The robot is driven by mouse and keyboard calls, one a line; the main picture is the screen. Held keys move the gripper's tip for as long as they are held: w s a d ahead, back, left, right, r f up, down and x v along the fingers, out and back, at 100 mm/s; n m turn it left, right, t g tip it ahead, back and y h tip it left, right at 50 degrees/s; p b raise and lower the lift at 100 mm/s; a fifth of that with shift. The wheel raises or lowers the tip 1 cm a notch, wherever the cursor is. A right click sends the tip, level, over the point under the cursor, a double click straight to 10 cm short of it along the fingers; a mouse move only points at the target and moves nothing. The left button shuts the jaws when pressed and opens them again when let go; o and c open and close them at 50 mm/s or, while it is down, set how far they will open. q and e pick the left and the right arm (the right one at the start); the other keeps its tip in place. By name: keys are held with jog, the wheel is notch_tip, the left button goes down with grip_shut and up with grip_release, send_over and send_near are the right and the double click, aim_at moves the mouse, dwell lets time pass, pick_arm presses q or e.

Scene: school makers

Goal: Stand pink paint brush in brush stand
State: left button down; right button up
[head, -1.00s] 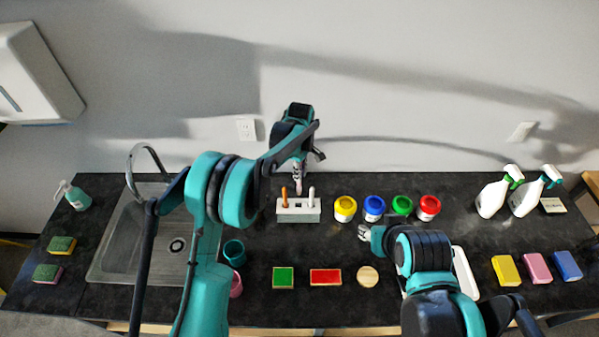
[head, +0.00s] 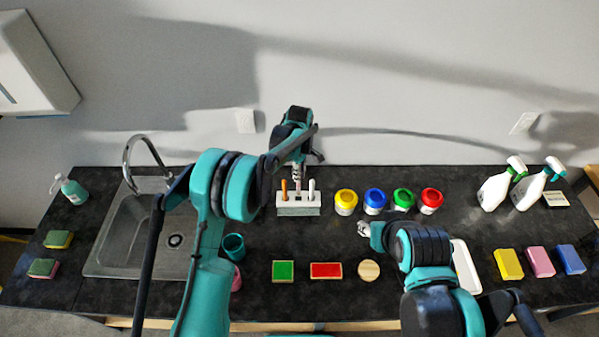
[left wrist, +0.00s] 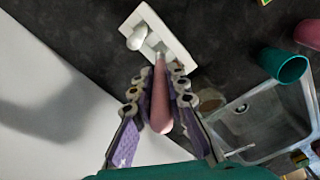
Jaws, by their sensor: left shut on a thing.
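The white brush stand (head: 299,210) is at the back of the counter, with an orange-handled brush (head: 284,186) in its left slot and a white-handled one (head: 311,186) in its right slot. My left gripper (head: 298,184) is at the middle of the stand. In the left wrist view it is shut on the pink paint brush (left wrist: 160,103), whose far end points at the stand's middle (left wrist: 180,42). I cannot tell how deep that end sits. My right gripper (head: 364,229) hovers over the counter in front of the paint jars; its finger opening is too small to tell.
Yellow (head: 346,202), blue (head: 375,201), green (head: 403,199) and red (head: 431,200) paint jars stand right of the brush stand. A sink (head: 112,238) and teal cup (head: 234,247) are left. Colored blocks (head: 326,270) lie in front. Spray bottles (head: 495,190) stand far right.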

pick_arm(q)
jog(key=shift+f+b, duration=2.95)
jog(key=shift+f, duration=0.95)
jog(key=c, duration=1.4)
grip_release()
jog(key=shift+c, duration=0.2)
jog(key=shift+r, duration=0.1)
